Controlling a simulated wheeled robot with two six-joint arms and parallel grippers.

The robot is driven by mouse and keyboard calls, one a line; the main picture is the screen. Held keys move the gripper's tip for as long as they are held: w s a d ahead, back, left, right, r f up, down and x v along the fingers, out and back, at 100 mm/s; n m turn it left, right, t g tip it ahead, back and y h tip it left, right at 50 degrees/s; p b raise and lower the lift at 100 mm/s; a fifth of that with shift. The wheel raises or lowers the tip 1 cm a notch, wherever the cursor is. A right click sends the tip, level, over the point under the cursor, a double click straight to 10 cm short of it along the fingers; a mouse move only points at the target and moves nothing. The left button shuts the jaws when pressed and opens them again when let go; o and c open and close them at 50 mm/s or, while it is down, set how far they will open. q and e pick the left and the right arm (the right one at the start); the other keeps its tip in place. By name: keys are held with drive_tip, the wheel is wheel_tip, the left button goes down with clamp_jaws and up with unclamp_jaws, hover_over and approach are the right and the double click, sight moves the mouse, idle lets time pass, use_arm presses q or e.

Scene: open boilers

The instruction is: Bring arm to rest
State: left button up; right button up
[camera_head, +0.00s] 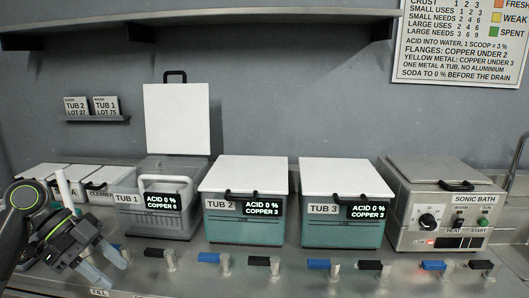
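My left arm comes in from the left edge. Its gripper (115,273) hangs low over the front of the steel counter, in front and to the left of Tub 1. Its two grey fingers are apart, with nothing seen between them. Tub 1 (180,222) has its white lid (177,119) standing upright, and a pale looped handle shows at its front. Tub 2 (243,230) and Tub 3 (340,232) have their white lids down. My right gripper is not in view.
Lidded bins (108,183) stand behind my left arm. The sonic bath (440,205) is at the right, lid down. Several taps with blue or black handles line the counter front (300,264). A small shelf (97,119) holds two lot cards.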

use_arm(q)
drive_tip(key=s+d+f+n+t+y, duration=0.15)
drive_tip(key=s+f+n, duration=0.25)
drive_tip(key=f, duration=0.8)
drive_tip(key=s+d+f+n+t+y, duration=0.1)
drive_tip(key=s+d+f+n+y, duration=0.3)
drive_tip(key=f, duration=0.9)
drive_tip(key=s+a+f+n+t+y, duration=0.1)
drive_tip(key=s+a+f+n+y, duration=0.15)
drive_tip(key=s+n, duration=0.5)
drive_tip(key=s+a+f+n+t+y, duration=0.1)
drive_tip(key=s+a+n+y, duration=0.25)
drive_tip(key=s, duration=0.75)
wheel_tip(320, 180, down, 24)
drive_tip(key=a+g+h+p, duration=0.1)
drive_tip(key=g+h, duration=0.1)
drive_tip(key=s+d+f+p, duration=0.1)
drive_tip(key=s+f, duration=1.3)
drive_tip(key=shift+s+f+g, duration=0.15)
drive_tip(key=shift+s+g, duration=0.15)
drive_tip(key=shift+g, duration=0.05)
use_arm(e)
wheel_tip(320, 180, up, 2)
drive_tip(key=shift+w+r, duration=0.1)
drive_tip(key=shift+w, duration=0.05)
